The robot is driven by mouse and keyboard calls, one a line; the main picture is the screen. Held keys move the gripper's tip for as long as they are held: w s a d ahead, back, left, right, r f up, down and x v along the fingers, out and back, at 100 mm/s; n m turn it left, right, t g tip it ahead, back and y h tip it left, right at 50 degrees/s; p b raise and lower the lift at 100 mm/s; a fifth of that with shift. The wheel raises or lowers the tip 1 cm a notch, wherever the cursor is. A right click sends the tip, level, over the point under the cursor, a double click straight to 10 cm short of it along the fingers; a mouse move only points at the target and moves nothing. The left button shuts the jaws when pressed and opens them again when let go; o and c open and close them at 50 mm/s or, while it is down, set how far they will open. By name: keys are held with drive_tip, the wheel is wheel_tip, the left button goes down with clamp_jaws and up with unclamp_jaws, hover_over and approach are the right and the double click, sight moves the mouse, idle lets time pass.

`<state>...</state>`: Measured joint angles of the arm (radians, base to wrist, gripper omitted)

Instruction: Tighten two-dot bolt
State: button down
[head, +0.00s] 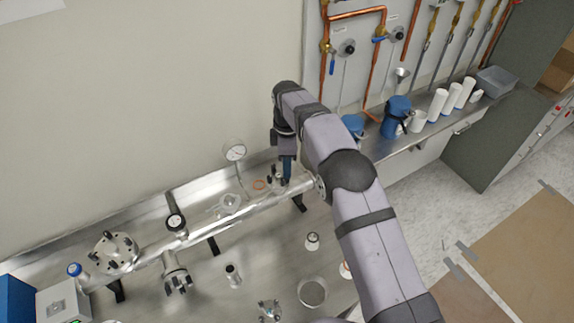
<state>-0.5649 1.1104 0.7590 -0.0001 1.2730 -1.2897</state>
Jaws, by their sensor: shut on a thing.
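My gripper (287,172) points down at the right end of a long silver pipe (215,222). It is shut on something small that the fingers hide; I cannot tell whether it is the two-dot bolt. Small dark upright pieces (270,173) stand just left of the fingers. A round flange (114,251) with several bolts around its rim stands at the left end. No dot marks can be made out on any bolt at this size.
A pressure gauge (235,152) stands behind the pipe. A clear glass piece (230,203), an orange ring (259,184), small fittings (233,275) and a dish (312,292) lie on the steel bench (260,255). Bottles (437,104) line the back right.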

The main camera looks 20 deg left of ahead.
drive_tip(key=shift+m, duration=0.9)
drive_tip(key=c, duration=1.8)
unclamp_jaws()
drive_tip(key=shift+r, duration=0.15)
drive_tip(key=shift+r+b, duration=1)
drive_tip(key=shift+r, duration=2.55)
